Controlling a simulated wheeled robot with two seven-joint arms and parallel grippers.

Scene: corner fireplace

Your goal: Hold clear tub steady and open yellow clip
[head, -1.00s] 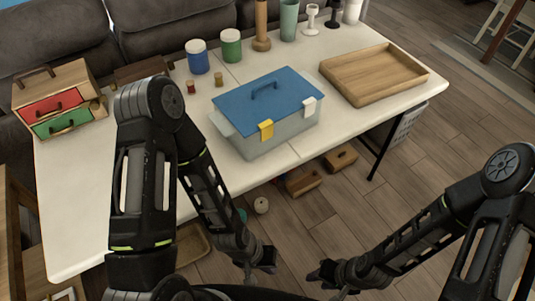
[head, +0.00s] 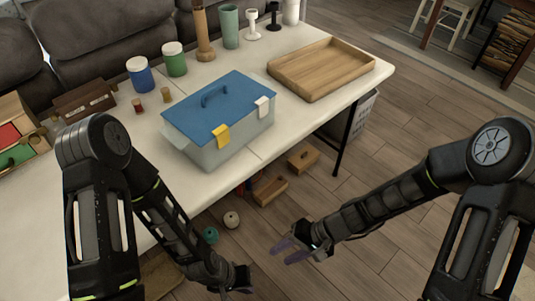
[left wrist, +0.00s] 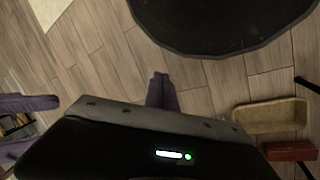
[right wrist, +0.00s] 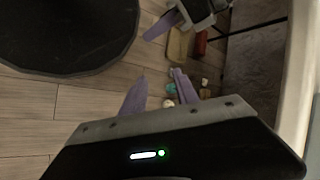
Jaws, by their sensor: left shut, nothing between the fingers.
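The clear tub (head: 222,151) stands on the white table in the head view, with its blue lid (head: 240,99) on and a handle on top. The yellow clip (head: 221,137) is at the left of its front side, and a white clip (head: 262,107) is at the right. My left gripper (head: 240,283) is shut and empty, low in front of the table; its fingers are together in the left wrist view (left wrist: 160,90). My right gripper (head: 288,250) is open and empty, below and right of the tub, clear of it. Its spread fingers show in the right wrist view (right wrist: 158,92).
A wooden tray (head: 320,71) lies right of the tub on the table (head: 88,233). Blue (head: 140,76) and green (head: 174,61) jars, small spools and a drawer box (head: 15,150) are behind and left. Wooden boxes (head: 270,190) and balls lie on the floor.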

